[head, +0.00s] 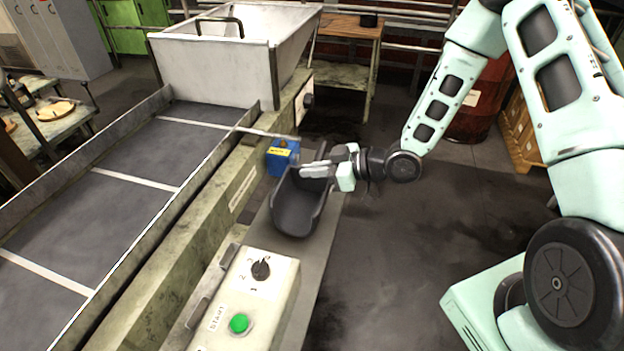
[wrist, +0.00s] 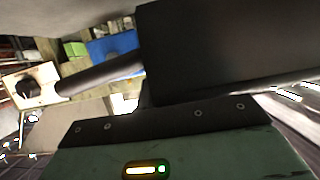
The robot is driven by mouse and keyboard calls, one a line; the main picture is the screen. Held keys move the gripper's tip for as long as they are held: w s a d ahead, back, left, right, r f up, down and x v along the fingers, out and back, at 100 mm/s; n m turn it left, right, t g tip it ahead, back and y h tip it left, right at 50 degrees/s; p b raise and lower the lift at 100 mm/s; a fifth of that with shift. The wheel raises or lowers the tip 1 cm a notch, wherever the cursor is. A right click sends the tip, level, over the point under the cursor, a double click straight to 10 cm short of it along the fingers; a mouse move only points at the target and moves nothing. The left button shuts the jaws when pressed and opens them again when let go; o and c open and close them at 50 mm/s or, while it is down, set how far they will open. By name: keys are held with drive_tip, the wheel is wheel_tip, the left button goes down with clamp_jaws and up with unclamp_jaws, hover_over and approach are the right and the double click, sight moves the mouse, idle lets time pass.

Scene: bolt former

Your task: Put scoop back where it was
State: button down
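The scoop (head: 297,205) is a dark grey open trough. In the head view it is over the narrow ledge beside the conveyor, between the blue box and the control panel; I cannot tell whether it rests on the ledge. My gripper (head: 316,171) reaches in from the right at the scoop's upper end, and its pale finger overlaps the scoop's rim. The scoop's handle is not clear there, and I cannot tell if the fingers are closed on it. In the wrist view a large dark shape, likely the scoop (wrist: 225,50), fills the upper right, with a dark rod beside it.
A control panel (head: 270,285) with a dial and green start button is in front. The conveyor (head: 110,190) and white hopper (head: 215,70) lie left. Floor to the right is open.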

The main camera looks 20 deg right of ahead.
sight(315, 181)
drive_tip(key=shift+f, duration=1.6)
drive_tip(key=c, duration=2.1)
unclamp_jaws()
drive_tip(key=shift+f, duration=0.15)
drive_tip(key=o, duration=0.5)
drive_tip(key=shift+c, duration=0.2)
